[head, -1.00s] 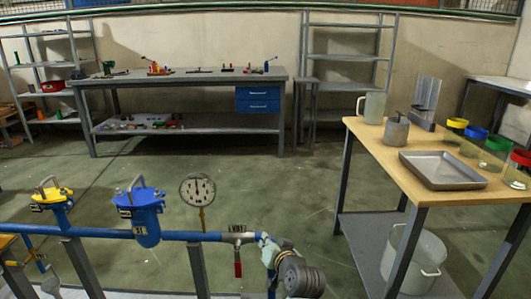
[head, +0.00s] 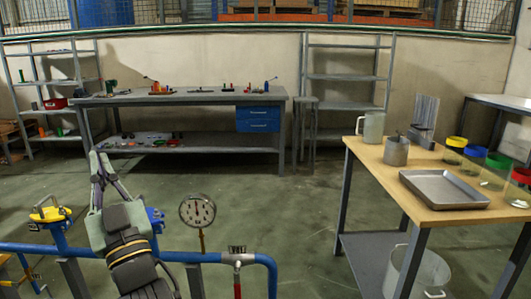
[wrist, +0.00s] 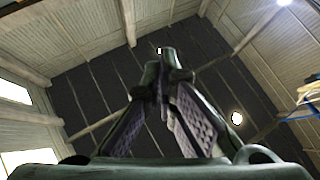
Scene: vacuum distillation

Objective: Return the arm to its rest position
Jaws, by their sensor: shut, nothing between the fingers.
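My gripper (head: 98,158) is at the lower left of the head view, raised and pointing upward. Its fingers are together at the tips and hold nothing. It stands in front of the blue pipe (head: 265,262) and hides much of the blue filter housing (head: 155,220). In the wrist view my gripper (wrist: 161,60) points at the dark ceiling, its fingers meeting at the top with nothing between them.
A wooden-topped table (head: 425,208) at right carries a metal tray (head: 444,187), a mug (head: 373,126) and several coloured-lid jars. A workbench (head: 190,97) stands behind. The floor between is open.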

